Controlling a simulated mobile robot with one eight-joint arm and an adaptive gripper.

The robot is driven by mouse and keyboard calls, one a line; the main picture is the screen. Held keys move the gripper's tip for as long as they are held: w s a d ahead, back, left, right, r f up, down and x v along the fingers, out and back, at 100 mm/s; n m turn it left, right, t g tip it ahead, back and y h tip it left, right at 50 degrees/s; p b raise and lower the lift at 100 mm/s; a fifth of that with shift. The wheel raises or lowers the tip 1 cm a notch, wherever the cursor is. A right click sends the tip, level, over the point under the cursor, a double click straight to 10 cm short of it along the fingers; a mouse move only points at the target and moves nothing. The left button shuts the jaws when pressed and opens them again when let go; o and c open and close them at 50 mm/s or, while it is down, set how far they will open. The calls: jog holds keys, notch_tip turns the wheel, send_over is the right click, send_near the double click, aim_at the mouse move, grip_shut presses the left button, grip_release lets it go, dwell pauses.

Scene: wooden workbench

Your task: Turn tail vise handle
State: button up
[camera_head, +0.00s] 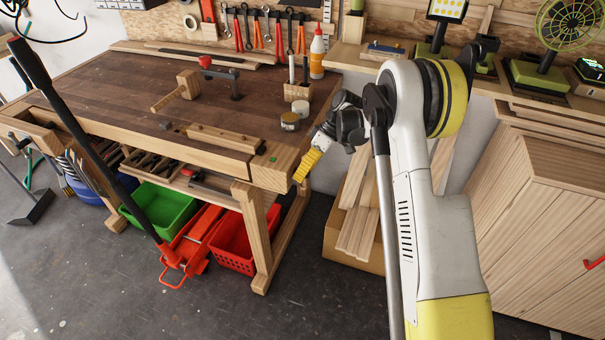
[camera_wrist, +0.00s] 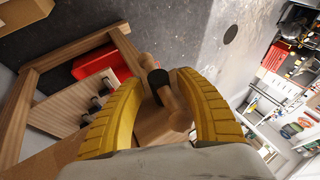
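The wooden workbench (camera_head: 130,85) fills the left and middle of the head view. My gripper (camera_head: 304,168) is at its right front corner, by the end of the tail vise (camera_head: 279,172). The handle cannot be made out in the head view. In the wrist view, the tail vise handle (camera_wrist: 172,99) is a wooden bar with rounded ends and a black collar at its middle. It lies between the two yellow fingers of my gripper (camera_wrist: 158,82), with gaps visible on both sides. My gripper is open around it and does not appear to touch it.
A red crate (camera_head: 232,246), a green crate (camera_head: 160,208) and a red floor jack (camera_head: 190,246) with a long black handle are under the bench. Wooden boards stand in a box (camera_head: 345,252) to the right. A wooden cabinet (camera_head: 535,220) is at far right.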

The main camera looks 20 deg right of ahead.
jog(key=v, duration=1.2)
dwell(0.3)
jog(key=s+a+r+m+t+h, duration=0.2)
jog(key=s+a+r+m, duration=0.1)
jog(key=s+r, duration=0.4)
jog(key=s+a+r+m+t+h, duration=0.1)
jog(key=s+a+r+m+h, duration=0.15)
jog(key=s+r, duration=0.35)
jog(key=s+f+m+t+h, duration=0.2)
jog(key=s+m+t, duration=0.2)
jog(key=s, duration=1.4)
jog(key=shift+a+t, duration=0.4)
jog(key=shift+t, duration=0.2)
